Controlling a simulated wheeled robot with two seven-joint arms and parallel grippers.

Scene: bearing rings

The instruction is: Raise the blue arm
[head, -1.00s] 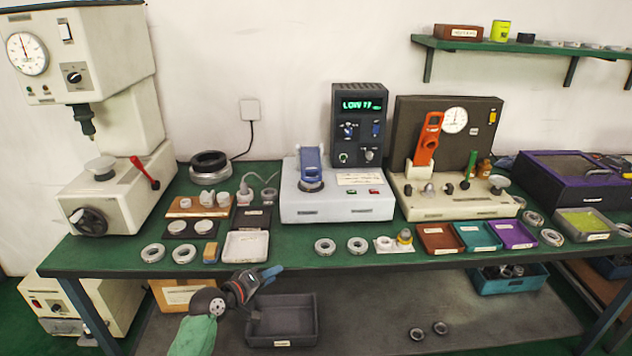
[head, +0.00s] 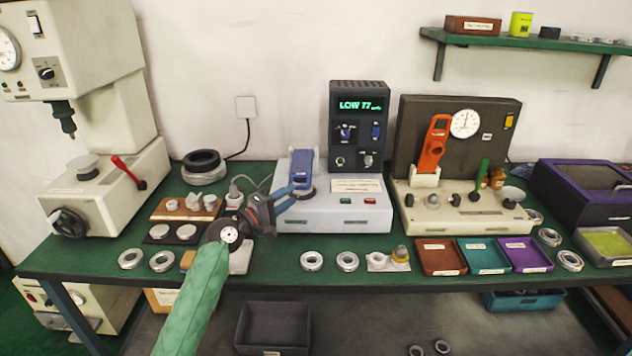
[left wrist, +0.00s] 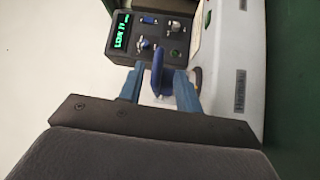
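The blue arm (head: 302,166) stands at the left end of a white tester (head: 290,215), its lower end near a dark ring-shaped base. My left gripper (head: 301,192) is just in front of the blue arm and partly hides its lower part. In the left wrist view, the gripper's two blue fingers (left wrist: 160,76) are spread apart, with the blue arm (left wrist: 157,82) showing between them. I cannot tell whether either finger touches it. The tester's black display box (head: 358,125) shows green "LOW 77" text. My right gripper is not in view.
Right of the tester is a beige gauge stand (head: 460,215) with an orange arm (head: 433,145). A white press (head: 100,190) stands at left. Loose bearing rings (head: 347,261) and small coloured trays (head: 441,257) lie along the front of the green table.

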